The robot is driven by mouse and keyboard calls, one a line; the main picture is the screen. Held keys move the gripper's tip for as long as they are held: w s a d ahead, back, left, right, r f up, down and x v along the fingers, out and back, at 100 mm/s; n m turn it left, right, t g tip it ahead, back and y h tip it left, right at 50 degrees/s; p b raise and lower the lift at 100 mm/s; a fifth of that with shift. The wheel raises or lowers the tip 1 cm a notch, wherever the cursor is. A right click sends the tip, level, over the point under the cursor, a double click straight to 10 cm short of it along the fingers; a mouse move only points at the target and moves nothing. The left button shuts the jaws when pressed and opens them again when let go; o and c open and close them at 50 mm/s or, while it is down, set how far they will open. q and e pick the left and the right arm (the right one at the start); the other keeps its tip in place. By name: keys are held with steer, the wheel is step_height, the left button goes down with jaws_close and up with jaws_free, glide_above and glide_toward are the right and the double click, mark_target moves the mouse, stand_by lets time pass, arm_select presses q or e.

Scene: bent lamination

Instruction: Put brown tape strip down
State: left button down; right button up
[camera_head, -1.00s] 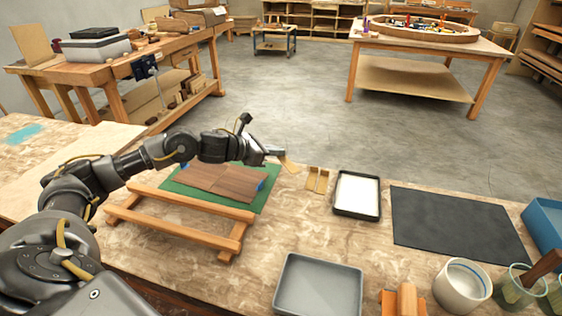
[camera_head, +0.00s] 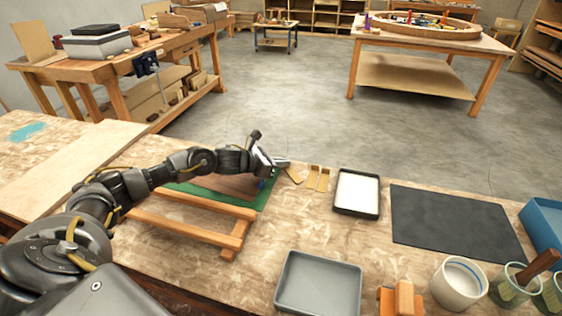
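A brown tape strip (camera_head: 294,174) is at the tip of my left gripper (camera_head: 284,163), low over the bench or touching it; I cannot tell which. The fingers look closed on its near end, though they are small in this view. Two more brown strips (camera_head: 318,178) lie side by side just to its right. The brown wood panel (camera_head: 228,185) lies on the green mat (camera_head: 265,200), with a blue piece at its right edge. My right gripper is not in view.
A wooden rail frame (camera_head: 190,203) stands in front of the mat. To the right are a black-rimmed white tray (camera_head: 357,193) and a dark mat (camera_head: 455,225). A grey tray (camera_head: 318,285), an orange block (camera_head: 402,300) and a white jar (camera_head: 459,283) stand nearer. The bench between the trays is clear.

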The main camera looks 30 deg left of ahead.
arm_select(q)
steer(key=shift+f, duration=0.2)
steer(key=c, duration=1.7)
jaws_free()
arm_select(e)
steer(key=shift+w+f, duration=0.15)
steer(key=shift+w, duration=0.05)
arm_select(q)
steer(key=shift+r, duration=0.1)
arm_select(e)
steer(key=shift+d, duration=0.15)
